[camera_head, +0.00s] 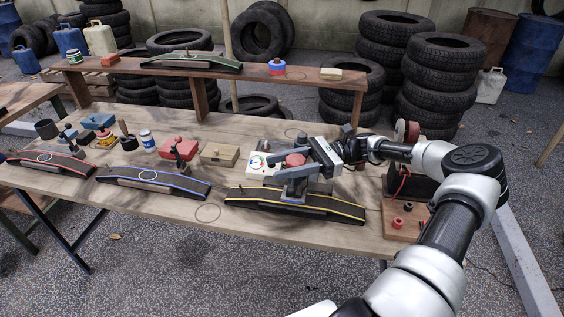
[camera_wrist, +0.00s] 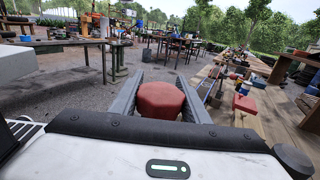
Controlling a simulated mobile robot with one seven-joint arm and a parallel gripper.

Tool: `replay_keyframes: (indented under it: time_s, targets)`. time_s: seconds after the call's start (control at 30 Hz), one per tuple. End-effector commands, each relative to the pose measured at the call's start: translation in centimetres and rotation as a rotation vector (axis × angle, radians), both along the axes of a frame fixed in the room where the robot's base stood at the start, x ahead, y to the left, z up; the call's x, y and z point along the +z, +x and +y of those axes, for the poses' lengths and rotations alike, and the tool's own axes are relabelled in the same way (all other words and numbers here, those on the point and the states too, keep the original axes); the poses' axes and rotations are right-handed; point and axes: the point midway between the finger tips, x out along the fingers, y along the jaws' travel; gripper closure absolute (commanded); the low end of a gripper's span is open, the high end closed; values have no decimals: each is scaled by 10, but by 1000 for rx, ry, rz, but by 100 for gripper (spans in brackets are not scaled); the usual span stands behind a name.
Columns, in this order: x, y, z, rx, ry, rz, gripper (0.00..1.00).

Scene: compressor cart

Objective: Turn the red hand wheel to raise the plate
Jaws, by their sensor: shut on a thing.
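My gripper (camera_head: 285,164) reaches left over the table from the arm at the right. It is shut on a red, faceted, knob-like piece (camera_head: 295,160), which I take to be the hand wheel. In the wrist view this red piece (camera_wrist: 161,100) sits between the two grey fingers (camera_wrist: 160,97). A grey block (camera_head: 293,190) shows below the gripper, over a dark curved beam (camera_head: 345,208) with yellow edge lines. I cannot tell for sure which part is the plate. The gripper hides part of the red piece and its mounting.
A white box with a round dial (camera_head: 259,164) stands close left of the gripper. Beams with blue (camera_head: 190,184) and red (camera_head: 60,163) lines lie further left. A wooden board with small red-and-black parts (camera_head: 400,225) is at the right.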

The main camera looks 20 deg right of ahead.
Motion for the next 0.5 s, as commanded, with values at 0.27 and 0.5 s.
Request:
replay_keyframes:
  time_s: [0.27,0.5]
  targets:
    - [-4,-5,2,160,-4,0,80]
    - [-4,-9,1,223,-5,1,80]
